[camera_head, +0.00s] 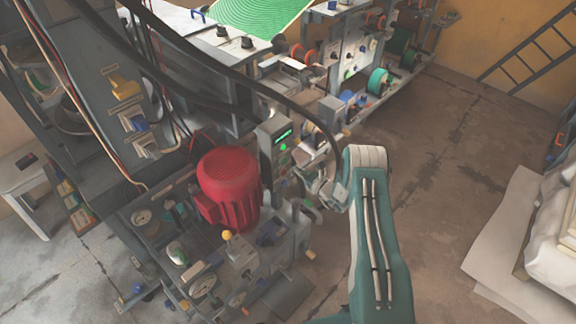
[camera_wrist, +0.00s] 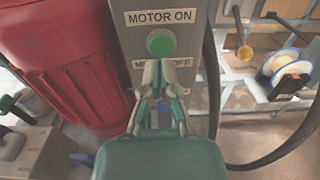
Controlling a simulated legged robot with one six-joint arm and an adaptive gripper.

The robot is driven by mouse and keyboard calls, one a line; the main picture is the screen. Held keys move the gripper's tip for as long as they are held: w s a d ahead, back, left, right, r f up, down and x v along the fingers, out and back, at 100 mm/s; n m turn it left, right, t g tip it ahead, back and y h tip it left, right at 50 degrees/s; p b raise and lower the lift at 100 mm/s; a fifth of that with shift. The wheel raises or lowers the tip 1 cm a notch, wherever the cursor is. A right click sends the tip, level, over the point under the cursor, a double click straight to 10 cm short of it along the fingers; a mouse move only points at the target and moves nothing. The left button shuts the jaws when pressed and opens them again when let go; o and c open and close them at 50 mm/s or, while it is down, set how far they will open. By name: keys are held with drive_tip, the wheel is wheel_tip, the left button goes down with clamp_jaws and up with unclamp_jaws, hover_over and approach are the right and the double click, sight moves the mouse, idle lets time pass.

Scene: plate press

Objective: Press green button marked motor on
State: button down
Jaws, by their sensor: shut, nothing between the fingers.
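The green button (camera_wrist: 160,42) is round and sits on a grey control panel (camera_wrist: 192,15), just below a label reading "MOTOR ON" (camera_wrist: 161,17). A second label, partly hidden by my fingers, ends in "OFF" (camera_wrist: 182,63). My gripper (camera_wrist: 162,66) is shut and empty, with its fingertips just below the green button in the wrist view. I cannot tell whether they touch the panel. My gripper (camera_head: 300,176) is small there, close to the panel.
The red motor (camera_head: 230,185) stands left of the panel and also fills the left of the wrist view (camera_wrist: 65,60). A dark cable (camera_wrist: 212,80) hangs right of the panel. Machine parts with rollers surround it. Open floor (camera_head: 440,150) lies to the right.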

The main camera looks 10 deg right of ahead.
drive_tip(key=d+v, duration=0.1)
drive_tip(key=v, duration=0.7)
drive_tip(key=shift+d, duration=0.25)
drive_tip(key=shift+w+a+f, duration=0.1)
